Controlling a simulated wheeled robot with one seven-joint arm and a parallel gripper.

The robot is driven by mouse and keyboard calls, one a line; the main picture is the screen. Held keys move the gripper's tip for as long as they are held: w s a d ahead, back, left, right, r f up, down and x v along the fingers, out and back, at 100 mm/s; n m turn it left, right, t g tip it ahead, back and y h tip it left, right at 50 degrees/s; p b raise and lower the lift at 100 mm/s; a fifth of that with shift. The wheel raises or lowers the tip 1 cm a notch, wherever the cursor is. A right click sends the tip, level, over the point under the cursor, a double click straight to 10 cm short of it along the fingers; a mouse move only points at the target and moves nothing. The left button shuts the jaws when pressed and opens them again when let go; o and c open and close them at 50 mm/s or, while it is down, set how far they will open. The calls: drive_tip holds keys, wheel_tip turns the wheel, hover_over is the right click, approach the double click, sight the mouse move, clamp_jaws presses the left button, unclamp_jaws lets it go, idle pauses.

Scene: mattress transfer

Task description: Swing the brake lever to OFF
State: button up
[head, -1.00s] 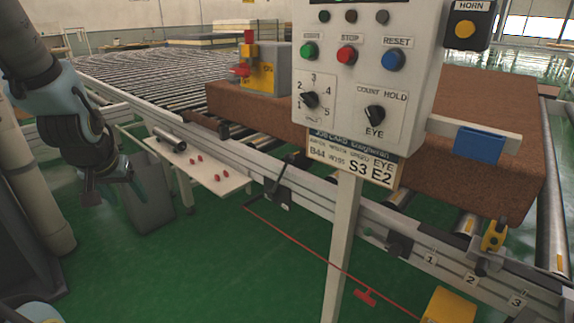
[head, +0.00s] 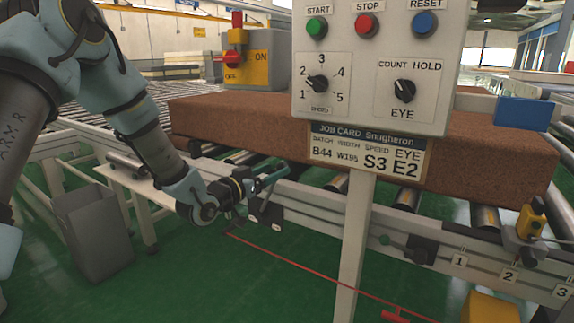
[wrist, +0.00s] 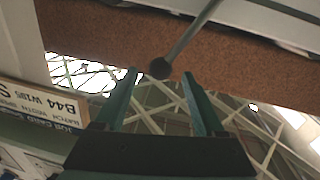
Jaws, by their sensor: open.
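A thin grey lever rod with a round black knob (wrist: 160,68) shows in the wrist view, against the brown slab. My gripper (wrist: 159,77) is open, with its two teal fingers either side of the knob's near edge; I cannot tell whether they touch it. In the head view my gripper (head: 268,179) is at the front rail, above a black bracket (head: 268,212), and hides most of the lever. No label names either lever as the brake.
The control panel (head: 375,110) on its white post (head: 355,245) stands close to the right of my gripper. The brown slab (head: 470,160) lies on the rollers behind. A red cord (head: 300,265) runs low in front. A grey bin (head: 92,235) stands at left.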

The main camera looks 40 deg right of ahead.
drive_tip(key=d, duration=0.5)
drive_tip(key=w+d, duration=0.1)
drive_tip(key=d, duration=0.1)
drive_tip(key=shift+w+d+p, duration=0.1)
drive_tip(key=shift+d+p, duration=0.05)
drive_tip(key=shift+p, duration=0.2)
drive_tip(key=shift+c, duration=0.3)
clamp_jaws()
idle(0.8)
